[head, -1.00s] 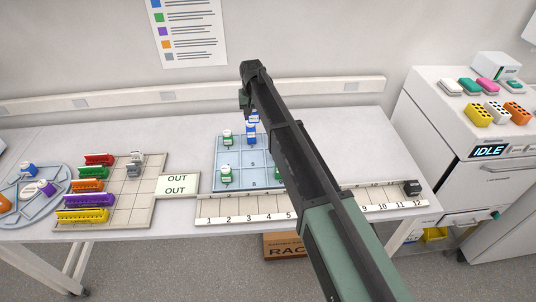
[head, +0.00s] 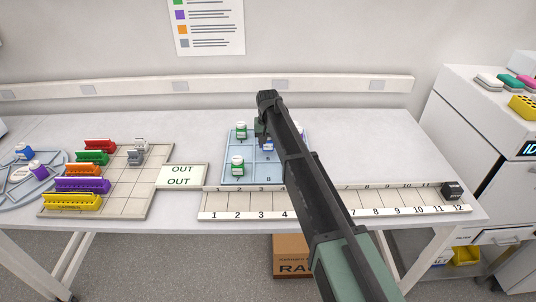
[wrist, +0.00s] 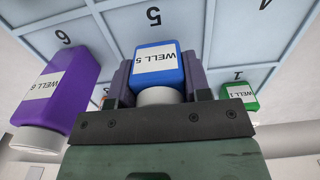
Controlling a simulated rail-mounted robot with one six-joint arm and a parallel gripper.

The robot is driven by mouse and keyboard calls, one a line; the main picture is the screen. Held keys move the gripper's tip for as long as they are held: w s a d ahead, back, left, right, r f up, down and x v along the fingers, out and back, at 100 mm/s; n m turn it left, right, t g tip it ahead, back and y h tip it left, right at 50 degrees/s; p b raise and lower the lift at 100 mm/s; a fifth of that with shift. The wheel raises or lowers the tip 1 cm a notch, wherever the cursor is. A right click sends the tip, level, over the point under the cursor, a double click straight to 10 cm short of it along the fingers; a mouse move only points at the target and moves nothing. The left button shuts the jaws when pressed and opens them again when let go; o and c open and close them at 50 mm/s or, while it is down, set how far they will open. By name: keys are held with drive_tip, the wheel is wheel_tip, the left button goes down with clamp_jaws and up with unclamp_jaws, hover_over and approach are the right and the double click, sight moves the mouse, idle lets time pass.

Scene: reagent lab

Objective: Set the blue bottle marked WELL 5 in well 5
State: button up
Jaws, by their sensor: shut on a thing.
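My gripper (wrist: 158,78) is shut on the blue bottle (wrist: 157,57) marked WELL 5, which has a white cap. The bottle is between the two fingers, over the blue well tray (wrist: 228,32), beside the printed 5 in the wrist view. In the head view the blue bottle (head: 267,145) is partly hidden by my gripper (head: 263,137), in the tray's middle column. I cannot tell whether its base touches the tray (head: 248,181).
A purple bottle (wrist: 68,90) marked WELL 6 and a green bottle (wrist: 250,95) marked WELL 1 flank my gripper. Two green bottles (head: 241,131) (head: 238,166) stand on the tray's left side. A numbered strip (head: 250,205) lies in front. My arm hides the tray's right part.

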wheel_tip(320, 180, down, 3)
drive_tip(key=shift+r+b, duration=0.2)
drive_tip(key=shift+b, duration=0.25)
drive_tip(key=shift+r+p, duration=0.3)
drive_tip(key=shift+r, duration=0.05)
drive_tip(key=shift+f, duration=0.25)
drive_tip(key=o, duration=0.9)
drive_tip(key=shift+r, duration=0.1)
